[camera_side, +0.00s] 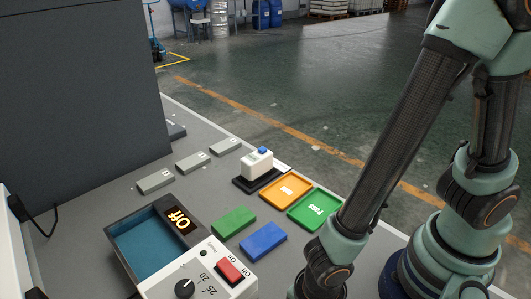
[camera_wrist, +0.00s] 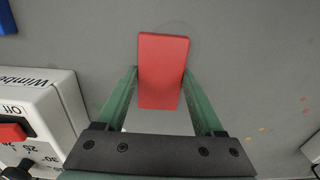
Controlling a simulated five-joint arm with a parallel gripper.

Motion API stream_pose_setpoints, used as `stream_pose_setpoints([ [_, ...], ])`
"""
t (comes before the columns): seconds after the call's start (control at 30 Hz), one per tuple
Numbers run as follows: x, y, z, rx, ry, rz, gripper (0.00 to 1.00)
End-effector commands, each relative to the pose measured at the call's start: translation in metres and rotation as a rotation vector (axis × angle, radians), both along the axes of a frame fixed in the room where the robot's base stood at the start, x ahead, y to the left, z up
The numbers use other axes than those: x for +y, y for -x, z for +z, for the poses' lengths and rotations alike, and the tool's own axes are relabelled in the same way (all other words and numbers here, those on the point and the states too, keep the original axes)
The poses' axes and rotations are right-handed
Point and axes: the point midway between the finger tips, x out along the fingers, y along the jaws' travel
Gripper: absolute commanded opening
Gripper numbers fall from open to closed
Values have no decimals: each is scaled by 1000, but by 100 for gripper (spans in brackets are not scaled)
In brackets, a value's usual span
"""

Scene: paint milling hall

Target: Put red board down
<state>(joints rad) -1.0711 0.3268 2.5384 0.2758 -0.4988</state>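The red board (camera_wrist: 162,72) lies lengthwise between the two green fingers of my gripper (camera_wrist: 161,85) in the wrist view. The fingers touch its long sides, so my gripper is shut on it. Grey table top shows beneath and around the board, with a faint curved line by its far end. I cannot tell whether the board touches the table. In the side view the red board and my gripper's fingertips are out of sight below the frame.
A white control box (camera_side: 203,275) with a red switch stands beside a teal bath (camera_side: 150,245); its side also shows in the wrist view (camera_wrist: 50,100). A green board (camera_side: 233,222), blue board (camera_side: 263,241), orange tray (camera_side: 287,173), green tray (camera_side: 292,214) and white device (camera_side: 257,165) are on the table.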

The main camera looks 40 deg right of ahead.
Motion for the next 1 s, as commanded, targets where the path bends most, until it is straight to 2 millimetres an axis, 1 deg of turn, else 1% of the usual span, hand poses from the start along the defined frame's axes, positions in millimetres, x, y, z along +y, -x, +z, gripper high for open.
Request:
stream_pose_setpoints([
  [0.03,0,0,0,0,0,0,91],
  [0.07,0,0,0,0,0,0,98],
  [0.37,0,0,0,0,0,0,98],
  [0.5,0,0,5,0,-1,0,98],
  [0.67,1,-1,19,-2,-4,0,98],
  [1.0,1,-1,62,-3,-5,0,98],
])
